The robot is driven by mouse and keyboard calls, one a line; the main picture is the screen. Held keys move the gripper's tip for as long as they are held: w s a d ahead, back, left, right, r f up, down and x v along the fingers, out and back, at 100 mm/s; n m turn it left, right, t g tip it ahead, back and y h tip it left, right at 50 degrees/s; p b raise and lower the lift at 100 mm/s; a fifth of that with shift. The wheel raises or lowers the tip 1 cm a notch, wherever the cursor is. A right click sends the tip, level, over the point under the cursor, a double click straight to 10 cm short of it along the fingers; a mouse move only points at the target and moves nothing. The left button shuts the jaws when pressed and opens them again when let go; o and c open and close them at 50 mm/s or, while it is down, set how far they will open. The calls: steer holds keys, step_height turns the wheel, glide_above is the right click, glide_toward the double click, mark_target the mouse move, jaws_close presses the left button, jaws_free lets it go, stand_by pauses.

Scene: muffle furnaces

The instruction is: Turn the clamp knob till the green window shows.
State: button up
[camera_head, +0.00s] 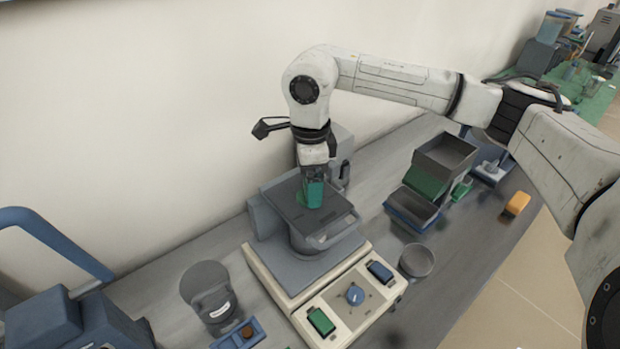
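A machine with a cream base (275,290) stands on the bench, with a dark square plate (335,214) on top. My gripper (312,192) points straight down over that plate, at or just above its surface. Teal-green shows at its tip; I cannot tell whether this is the fingers or a part between them, nor how wide the fingers are. A blue round knob (355,294) with a pale mark sits on the front panel, between a green switch (321,321) and a dark blue one (380,272). I cannot tell which part is the clamp knob. No green window is clearly readable.
Stacked grey and green trays (443,160) stand at the right. A small grey bowl (417,260) is beside the machine. A dark grey round vessel (212,297) and blue equipment (75,318) are at the left. An orange block (517,203) lies near the bench's right edge.

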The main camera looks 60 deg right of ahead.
steer(key=shift+f, duration=0.7)
steer(key=shift+c, duration=0.3)
steer(key=c, duration=1)
steer(key=shift+f+m+b, duration=0.1)
steer(key=shift+m+b, duration=0.3)
steer(key=shift+b, duration=0.05)
steer(key=shift+f+m+b, duration=0.15)
steer(key=shift+m+b, duration=0.75)
steer(key=shift+b, duration=0.35)
steer(key=m+b, duration=0.2)
steer(key=shift+a+m+b, duration=0.1)
steer(key=shift+m+b, duration=0.3)
steer(key=m+b, duration=0.4)
steer(key=shift+a+r+m+b, duration=0.1)
steer(key=shift+r+m+b, duration=0.1)
steer(key=shift+m+b, duration=0.9)
steer(key=shift+r+m, duration=0.1)
steer(key=shift+m, duration=0.3)
